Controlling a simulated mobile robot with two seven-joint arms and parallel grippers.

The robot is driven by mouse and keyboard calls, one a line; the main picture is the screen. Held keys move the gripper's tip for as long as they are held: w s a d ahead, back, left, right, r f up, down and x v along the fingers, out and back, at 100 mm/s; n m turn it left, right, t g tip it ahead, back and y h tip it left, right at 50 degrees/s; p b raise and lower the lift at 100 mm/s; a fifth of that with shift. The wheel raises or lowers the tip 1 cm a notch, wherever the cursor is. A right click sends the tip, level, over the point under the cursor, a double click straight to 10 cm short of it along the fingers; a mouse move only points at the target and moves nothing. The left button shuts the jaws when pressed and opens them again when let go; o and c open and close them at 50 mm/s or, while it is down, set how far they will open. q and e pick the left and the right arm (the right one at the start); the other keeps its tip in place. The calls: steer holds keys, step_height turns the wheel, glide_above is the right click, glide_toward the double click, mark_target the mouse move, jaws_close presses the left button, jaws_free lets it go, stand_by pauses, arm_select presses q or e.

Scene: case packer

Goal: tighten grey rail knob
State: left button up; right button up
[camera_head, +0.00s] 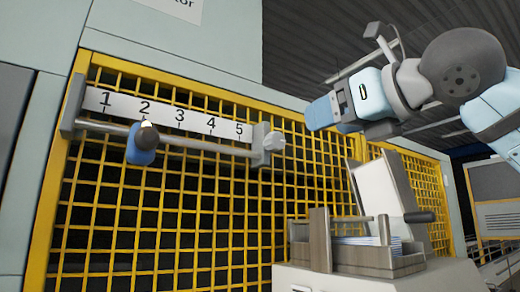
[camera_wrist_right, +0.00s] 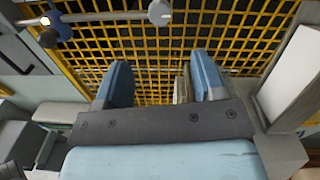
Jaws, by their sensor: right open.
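The grey rail knob (camera_head: 275,141) sits at the right end of a grey rail (camera_head: 195,146) in front of the yellow mesh guard. The knob also shows in the right wrist view (camera_wrist_right: 160,12), at the top, beyond the fingers. My right gripper (camera_head: 313,113) is open and empty, to the right of the knob and slightly higher in the head view, apart from it. Its two blue fingers (camera_wrist_right: 160,68) stand wide apart in the wrist view. A blue slider (camera_head: 142,146) with a dark top is on the rail below the number 2. My left gripper is not in view.
A white scale (camera_head: 165,114) numbered 1 to 5 runs above the rail. The yellow mesh guard (camera_head: 110,220) stands close behind. Below my right arm is a machine with a wooden-looking holder (camera_head: 350,256), a tilted white panel (camera_head: 385,195) and a dark handle (camera_head: 419,217).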

mark_target(279, 141)
steer(key=p+x, duration=0.2)
steer(key=x, duration=0.4)
steer(key=p+x, duration=0.3)
steer(key=x, duration=0.3)
steer(key=shift+r, duration=0.2)
steer(key=shift+w+a+f, duration=0.1)
steer(key=shift+w+a, duration=0.35)
steer(key=shift+w, duration=0.05)
steer(key=shift+c, duration=0.2)
steer(key=c, duration=0.9)
